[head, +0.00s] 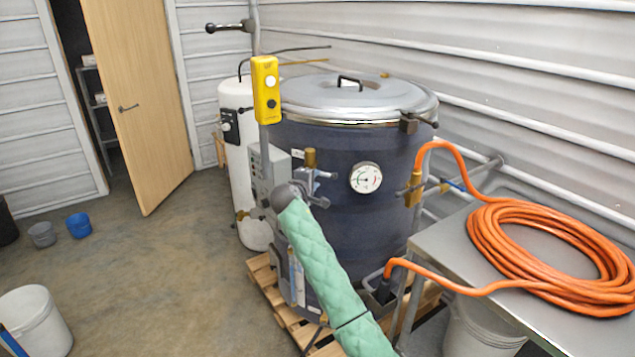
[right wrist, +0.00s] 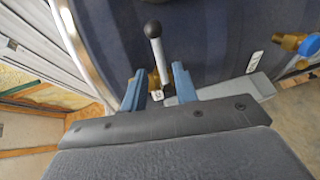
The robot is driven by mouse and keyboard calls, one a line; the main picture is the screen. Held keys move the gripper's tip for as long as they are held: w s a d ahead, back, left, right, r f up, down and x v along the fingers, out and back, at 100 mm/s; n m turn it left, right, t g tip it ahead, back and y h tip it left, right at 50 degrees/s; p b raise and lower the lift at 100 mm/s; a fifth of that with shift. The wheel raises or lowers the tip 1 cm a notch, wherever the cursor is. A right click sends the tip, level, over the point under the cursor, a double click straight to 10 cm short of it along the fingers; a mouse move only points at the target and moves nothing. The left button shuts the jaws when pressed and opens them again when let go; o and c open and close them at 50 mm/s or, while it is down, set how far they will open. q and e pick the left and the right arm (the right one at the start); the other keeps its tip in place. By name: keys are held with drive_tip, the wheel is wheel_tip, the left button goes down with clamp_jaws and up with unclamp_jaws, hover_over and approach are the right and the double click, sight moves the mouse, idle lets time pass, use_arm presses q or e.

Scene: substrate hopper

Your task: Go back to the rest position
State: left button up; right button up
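My right arm, in a green quilted sleeve, reaches up from the bottom of the head view to the front of the dark drum. Its grey wrist is beside a small valve with a brass top (head: 310,160) on the drum's front. In the right wrist view my right gripper (right wrist: 158,88) has its two blue fingers apart. A lever with a black ball end (right wrist: 153,30) stands between and beyond them, with brass at its foot. I see gaps beside the lever; no firm grip shows. My left gripper is not in view.
The large dark drum (head: 340,220) stands on a wooden pallet (head: 262,272). A metal table (head: 440,250) with a coiled orange hose (head: 545,250) is at the right. A white bucket (head: 35,320) and a blue pot (head: 79,225) stand left. The floor between is clear.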

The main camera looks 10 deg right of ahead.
drive_tip(key=shift+s+a, duration=0.15)
drive_tip(key=shift+s, duration=0.05)
idle(0.3)
